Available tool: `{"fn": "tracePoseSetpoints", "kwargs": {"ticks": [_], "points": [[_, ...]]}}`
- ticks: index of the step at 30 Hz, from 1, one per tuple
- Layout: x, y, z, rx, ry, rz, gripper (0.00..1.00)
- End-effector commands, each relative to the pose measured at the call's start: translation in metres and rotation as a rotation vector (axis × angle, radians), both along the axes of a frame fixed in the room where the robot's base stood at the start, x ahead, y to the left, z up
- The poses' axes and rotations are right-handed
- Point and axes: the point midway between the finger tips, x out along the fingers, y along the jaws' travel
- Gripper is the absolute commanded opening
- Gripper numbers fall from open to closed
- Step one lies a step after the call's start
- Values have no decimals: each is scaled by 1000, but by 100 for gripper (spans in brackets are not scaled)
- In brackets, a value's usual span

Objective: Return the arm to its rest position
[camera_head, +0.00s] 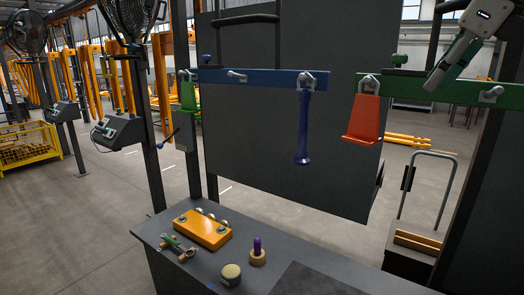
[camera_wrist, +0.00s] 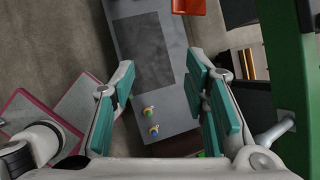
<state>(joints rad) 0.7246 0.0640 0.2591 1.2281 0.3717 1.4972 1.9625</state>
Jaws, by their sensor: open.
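My gripper (camera_head: 438,76), white with teal finger pads, is at the upper right of the head view, just above and in front of the green bar (camera_head: 455,93). In the wrist view my gripper (camera_wrist: 161,85) is open, its two fingers wide apart with nothing between them. Below the gap lies the grey bench (camera_wrist: 170,105) with a dark mat (camera_wrist: 138,50). The green bar (camera_wrist: 283,70) runs close along the right side of the wrist view. I cannot tell whether the gripper touches it.
A blue bar (camera_head: 262,79) carries a blue hanging piece (camera_head: 302,128) and a green one (camera_head: 188,95). The bench (camera_head: 160,232) holds an orange block (camera_head: 202,229) and small parts. Open floor lies at left.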

Motion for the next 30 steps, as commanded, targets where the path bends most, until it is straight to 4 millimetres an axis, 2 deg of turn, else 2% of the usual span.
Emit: {"fn": "tracePoseSetpoints", "kwargs": {"ticks": [8, 11, 15, 18, 24, 30], "points": [[-27, 47, -26, -226, -29, 316, 41], [-47, 69, -44, -349, -45, 500, 41], [-87, 98, -77, -562, -76, 837, 41], [-117, 112, -105, -708, -102, 1090, 41], [-178, 129, -169, -979, -158, 1602, 41], [-217, 136, -219, -1161, -213, 1974, 41]]}}
